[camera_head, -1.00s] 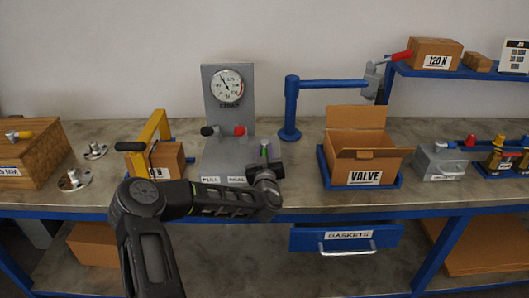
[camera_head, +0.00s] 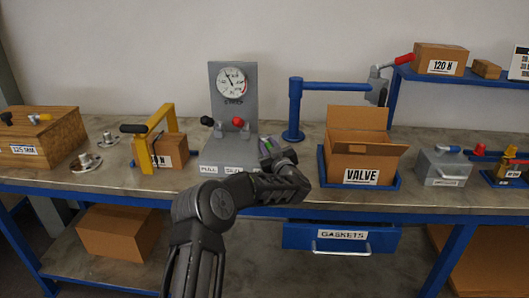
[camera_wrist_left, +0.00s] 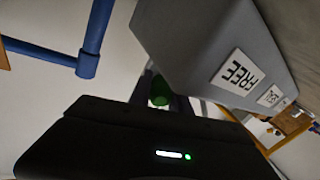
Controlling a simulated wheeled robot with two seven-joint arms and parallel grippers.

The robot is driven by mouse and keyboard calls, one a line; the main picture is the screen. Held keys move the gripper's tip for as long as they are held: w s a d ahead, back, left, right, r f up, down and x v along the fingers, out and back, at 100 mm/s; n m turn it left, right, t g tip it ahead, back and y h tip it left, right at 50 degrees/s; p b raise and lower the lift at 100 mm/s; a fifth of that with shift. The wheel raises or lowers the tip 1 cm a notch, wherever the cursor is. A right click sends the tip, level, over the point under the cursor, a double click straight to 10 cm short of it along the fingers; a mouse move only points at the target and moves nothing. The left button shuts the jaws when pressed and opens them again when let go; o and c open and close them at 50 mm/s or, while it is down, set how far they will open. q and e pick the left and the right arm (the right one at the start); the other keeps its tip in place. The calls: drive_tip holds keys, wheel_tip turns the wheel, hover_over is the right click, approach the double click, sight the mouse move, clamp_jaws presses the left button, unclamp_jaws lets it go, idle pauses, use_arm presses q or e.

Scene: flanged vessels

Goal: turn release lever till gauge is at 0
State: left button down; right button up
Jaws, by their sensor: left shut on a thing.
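The gauge (camera_head: 231,80) has a white round face at the top of a grey stand (camera_head: 233,107). Its needle points up and left; the number is too small to read. A black knob (camera_head: 207,121) and a red knob (camera_head: 238,121) stick out of the stand's front. My left gripper (camera_head: 272,152) is at the stand's lower right side, shut on a green handle (camera_wrist_left: 160,90), which I take for the release lever. The fingers hide most of it. In the left wrist view the stand's grey side (camera_wrist_left: 205,45) is close beside the fingers. My right gripper is out of view.
An open cardboard box marked VALVE (camera_head: 360,160) stands in a blue tray right of my gripper. A blue post with an arm (camera_head: 295,110) stands behind. A yellow frame (camera_head: 146,140) is left of the stand. A blue GASKETS drawer (camera_head: 341,237) is below.

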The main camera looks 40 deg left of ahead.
use_arm(q)
drive_tip(key=shift+w+d+n+g+y, duration=0.25)
drive_tip(key=shift+n+g+y, duration=0.3)
drive_tip(key=shift+g, duration=0.25)
drive_tip(key=c, duration=1.2)
unclamp_jaws()
drive_tip(key=b+v, duration=0.1)
drive_tip(key=v, duration=0.6)
drive_tip(key=shift+s+d, duration=0.15)
drive_tip(key=shift+d, duration=0.2)
drive_tip(key=shift+c, duration=0.5)
